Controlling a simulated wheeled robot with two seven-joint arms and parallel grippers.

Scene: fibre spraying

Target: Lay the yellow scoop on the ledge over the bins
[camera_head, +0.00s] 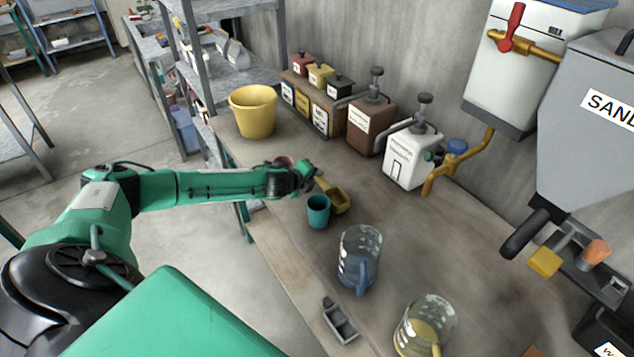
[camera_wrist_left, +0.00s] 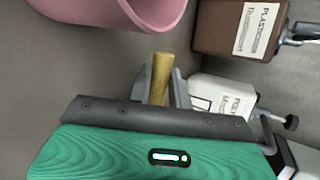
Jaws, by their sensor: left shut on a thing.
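The yellow scoop (camera_head: 340,202) is held at its handle by my left gripper (camera_head: 312,181), low over the bench beside a teal cup (camera_head: 318,211). Whether the scoop touches the bench or cup I cannot tell. In the left wrist view the fingers close around the yellow handle (camera_wrist_left: 161,75); the scoop's bowl is not visible there. The labelled bins (camera_head: 320,117) stand in a row at the back wall, beyond the gripper. My right gripper is not in view.
A pink vessel (camera_wrist_left: 110,8) is close to the left gripper. Brown (camera_head: 370,125) and white (camera_head: 410,160) pump containers stand right of the bins, a yellow bucket (camera_head: 253,112) left.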

